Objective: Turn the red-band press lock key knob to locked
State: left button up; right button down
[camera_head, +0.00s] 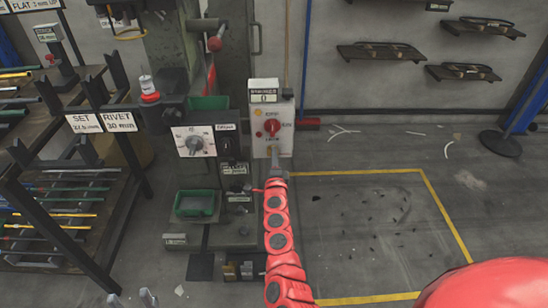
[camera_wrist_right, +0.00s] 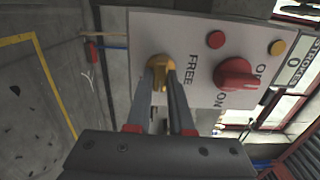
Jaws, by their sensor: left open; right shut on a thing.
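The press's pale control box (camera_head: 284,118) stands at the middle of the head view, with a STROKES counter reading 0 on top. In the right wrist view the yellow lock key knob (camera_wrist_right: 157,62) sits on the box panel, with the word FREE printed beside it. My right gripper (camera_wrist_right: 160,84) is shut on this knob, its two fingers on either side. In the head view my right gripper (camera_head: 272,156) reaches the box's lower part and hides much of the knob. My left gripper (camera_head: 132,299) shows only its fingertips at the bottom left, apart and empty.
A larger red knob (camera_wrist_right: 234,74) is beside the key knob on the panel. Left of the box are a dial panel (camera_head: 194,141) and a green tray (camera_head: 195,204). A rod rack (camera_head: 60,205) stands at left. Floor inside the yellow outline is mostly clear.

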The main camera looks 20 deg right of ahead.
jog(key=shift+f, duration=0.1)
jog(key=c, duration=0.8)
grip_release()
jog(key=p+v, duration=0.1)
jog(key=v, duration=1.6)
jog(key=shift+s+p, duration=0.25)
jog(key=shift+p, duration=0.1)
